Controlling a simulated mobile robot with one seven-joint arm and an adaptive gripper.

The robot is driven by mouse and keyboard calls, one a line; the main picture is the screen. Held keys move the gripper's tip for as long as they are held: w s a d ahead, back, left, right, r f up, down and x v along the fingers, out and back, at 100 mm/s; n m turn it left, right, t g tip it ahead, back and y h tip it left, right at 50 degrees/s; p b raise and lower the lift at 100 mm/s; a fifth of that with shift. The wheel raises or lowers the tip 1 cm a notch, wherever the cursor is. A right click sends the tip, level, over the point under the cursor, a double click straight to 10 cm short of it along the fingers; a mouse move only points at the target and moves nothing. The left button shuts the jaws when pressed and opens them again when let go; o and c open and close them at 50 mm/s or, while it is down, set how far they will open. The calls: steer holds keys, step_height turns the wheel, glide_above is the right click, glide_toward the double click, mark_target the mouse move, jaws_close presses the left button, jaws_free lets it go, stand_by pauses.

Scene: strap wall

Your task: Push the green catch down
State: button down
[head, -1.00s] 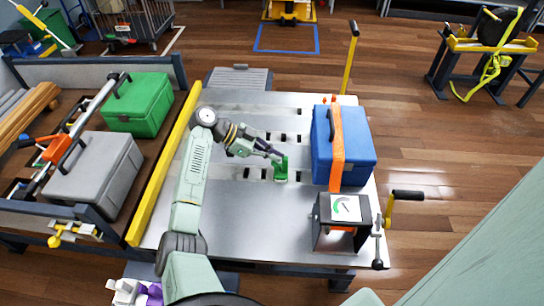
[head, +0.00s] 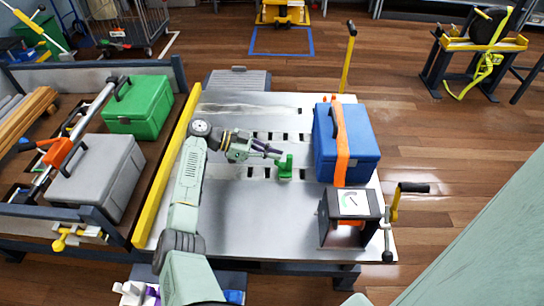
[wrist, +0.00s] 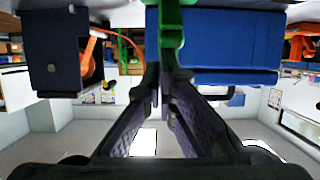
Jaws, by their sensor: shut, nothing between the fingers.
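The green catch (head: 285,168) stands on the grey metal deck, left of the blue case. My gripper (head: 279,154) is at the upper part of the catch, reaching in from the left. In the wrist view, the catch (wrist: 171,28) is a green upright strip at the top middle, just beyond the closed fingertips of my gripper (wrist: 162,76). The fingers are shut with nothing between them. I cannot tell whether the tips touch the catch.
The blue case (head: 350,150), under an orange strap (head: 341,150), stands close right of the catch. A dark gauge box (head: 345,228) with a yellow crank (head: 394,205) is at the front right. A yellow rail (head: 168,170) edges the deck's left. The deck's front middle is clear.

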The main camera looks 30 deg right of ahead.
steer(key=shift+w+a+f+g+h, duration=0.25)
steer(key=shift+f+g+h, duration=0.05)
steer(key=shift+f+h, duration=0.1)
steer(key=shift+w+a+f+b, duration=0.4)
steer(key=shift+w+a+b, duration=0.05)
steer(key=shift+a+b, duration=0.15)
steer(key=v, duration=1.2)
steer(key=shift+f, duration=0.1)
